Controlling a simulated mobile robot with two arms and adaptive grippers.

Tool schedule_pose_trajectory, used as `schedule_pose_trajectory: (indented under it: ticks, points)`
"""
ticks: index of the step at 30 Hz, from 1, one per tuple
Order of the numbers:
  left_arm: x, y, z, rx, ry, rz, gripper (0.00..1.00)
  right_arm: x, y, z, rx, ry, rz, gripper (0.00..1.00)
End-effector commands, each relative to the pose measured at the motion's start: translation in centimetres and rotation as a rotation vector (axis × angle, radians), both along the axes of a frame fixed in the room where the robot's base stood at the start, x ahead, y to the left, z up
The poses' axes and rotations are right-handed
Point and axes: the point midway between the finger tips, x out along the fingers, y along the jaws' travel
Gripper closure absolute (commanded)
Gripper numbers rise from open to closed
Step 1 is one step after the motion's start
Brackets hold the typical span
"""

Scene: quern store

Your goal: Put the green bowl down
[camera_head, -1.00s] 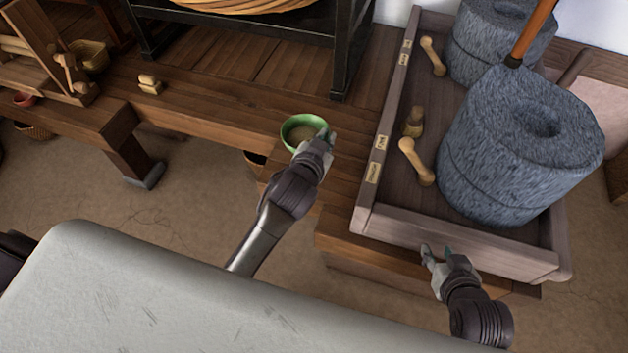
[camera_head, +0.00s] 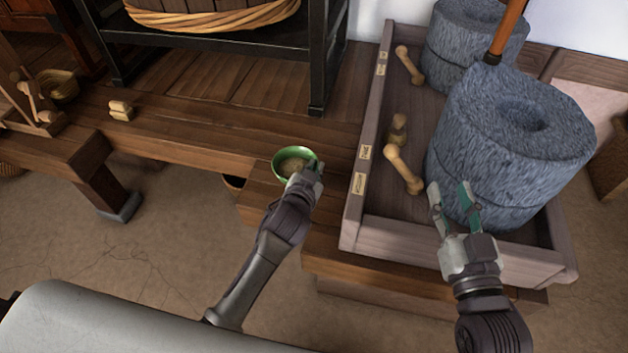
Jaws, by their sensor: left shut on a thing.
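The green bowl (camera_head: 278,172) is in the middle of the head view, upright, with something pale brown inside it. My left gripper (camera_head: 312,168) is shut on the bowl's right side. The bowl appears over the wooden bench (camera_head: 215,138); I cannot tell whether its base touches the wood. My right gripper (camera_head: 452,196) is open and empty, with its fingers over the front part of the wooden tray, before the large grey stone.
The wooden tray (camera_head: 375,238) holds grey quern stones (camera_head: 507,150), wooden handles (camera_head: 403,170) and a small brush-like thing (camera_head: 397,131). A black stand (camera_head: 322,70) is at the back. A small wooden piece (camera_head: 121,110) lies on the bench, with bare planks to its right.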

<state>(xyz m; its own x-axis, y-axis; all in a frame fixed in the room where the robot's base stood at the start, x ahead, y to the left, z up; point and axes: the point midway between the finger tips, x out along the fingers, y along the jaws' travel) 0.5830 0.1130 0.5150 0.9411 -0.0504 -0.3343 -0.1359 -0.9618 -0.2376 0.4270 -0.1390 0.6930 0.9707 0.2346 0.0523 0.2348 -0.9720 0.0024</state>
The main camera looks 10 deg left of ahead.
Motion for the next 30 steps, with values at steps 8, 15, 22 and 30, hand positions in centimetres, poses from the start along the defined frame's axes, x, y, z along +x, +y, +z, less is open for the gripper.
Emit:
schedule_pose_trajectory:
  ticks: [8, 15, 22, 30]
  points:
    - [0.0, 0.0, -2.7, 0.001, 0.0, 0.0, 1.0, -0.6, 0.5, 4.3, 0.071, -0.266, 0.016, 0.6]
    - [0.0, 0.0, -3.7, 0.0, -0.001, -0.001, 1.0, -1.7, 0.6, 6.9, 0.114, -0.418, 0.025, 0.6]
    - [0.0, 0.0, -3.7, 0.0, -0.001, -0.001, 1.0, -1.7, 0.6, 7.0, 0.115, -0.422, 0.025, 0.6]
    - [0.0, 0.0, -3.9, 0.0, 0.001, -0.001, 0.7, -1.9, 0.6, 7.3, 0.121, -0.442, 0.026, 0.6]
